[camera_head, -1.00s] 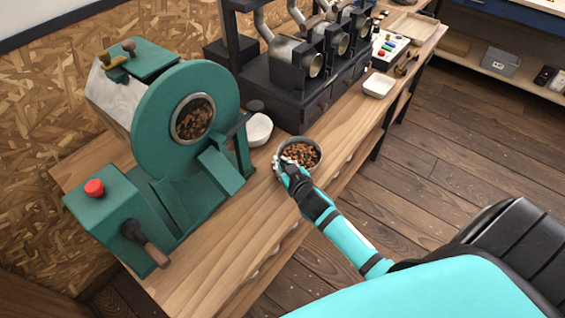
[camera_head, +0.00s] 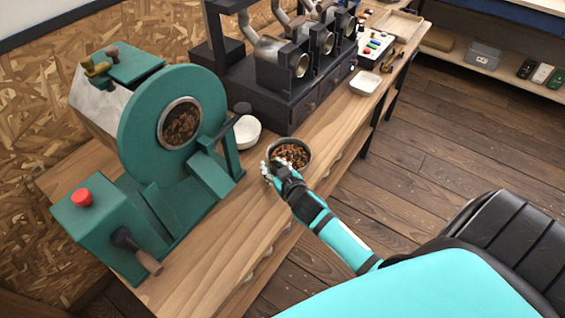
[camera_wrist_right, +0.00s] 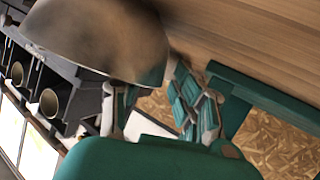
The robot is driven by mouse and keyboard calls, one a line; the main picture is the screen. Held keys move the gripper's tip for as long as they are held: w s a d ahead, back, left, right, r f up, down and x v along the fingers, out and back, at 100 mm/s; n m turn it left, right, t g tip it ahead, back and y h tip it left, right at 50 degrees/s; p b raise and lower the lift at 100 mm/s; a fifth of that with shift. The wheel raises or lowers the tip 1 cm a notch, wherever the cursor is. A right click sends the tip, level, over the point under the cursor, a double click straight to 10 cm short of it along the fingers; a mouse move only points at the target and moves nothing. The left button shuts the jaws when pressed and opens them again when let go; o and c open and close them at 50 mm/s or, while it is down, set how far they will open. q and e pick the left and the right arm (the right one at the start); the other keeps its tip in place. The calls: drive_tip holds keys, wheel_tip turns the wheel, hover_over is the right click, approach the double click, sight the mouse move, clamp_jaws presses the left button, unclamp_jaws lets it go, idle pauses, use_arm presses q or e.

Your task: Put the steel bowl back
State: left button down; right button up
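The steel bowl (camera_head: 305,164) holds brown beans and sits upright at the bench's front edge, right of the roaster, in the head view. My right gripper (camera_head: 272,168) is at its near left rim. In the right wrist view the bowl's rounded outer side (camera_wrist_right: 95,40) fills the upper left. My right gripper's fingers (camera_wrist_right: 150,80) straddle its wall near the rim: one beside the outside, the other partly hidden behind the bowl. Whether they are closed on the wall is unclear. My left gripper is out of view.
The green roaster (camera_head: 140,140) stands left on the wooden bench (camera_head: 215,255). A dark machine with several barrels (camera_head: 285,95) and a white dish (camera_head: 365,82) stand further back. The bench's near front has bare wood.

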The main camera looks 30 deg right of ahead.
drive_tip(key=v, duration=1.1)
drive_tip(key=shift+b, duration=0.4)
drive_tip(key=shift+f, duration=0.1)
drive_tip(key=s+a+f+g+y, duration=0.1)
drive_tip(key=s+a+g, duration=0.15)
drive_tip(key=s, duration=0.35)
drive_tip(key=s+a+f+n+g, duration=0.1)
drive_tip(key=s+a+g, duration=0.1)
drive_tip(key=s+g, duration=0.3)
drive_tip(key=s+a+f+g+y, duration=0.1)
drive_tip(key=s+a+g, duration=0.2)
drive_tip(key=s, duration=0.4)
wheel_tip(320, 180, down, 28)
drive_tip(key=s, duration=0.2)
drive_tip(key=s+d+f+g, duration=0.2)
drive_tip(key=s+d+f, duration=0.1)
drive_tip(key=s+f, duration=1.1)
drive_tip(key=shift+s+f+n, duration=0.25)
drive_tip(key=shift+s+n, duration=0.15)
drive_tip(key=shift+s, duration=0.05)
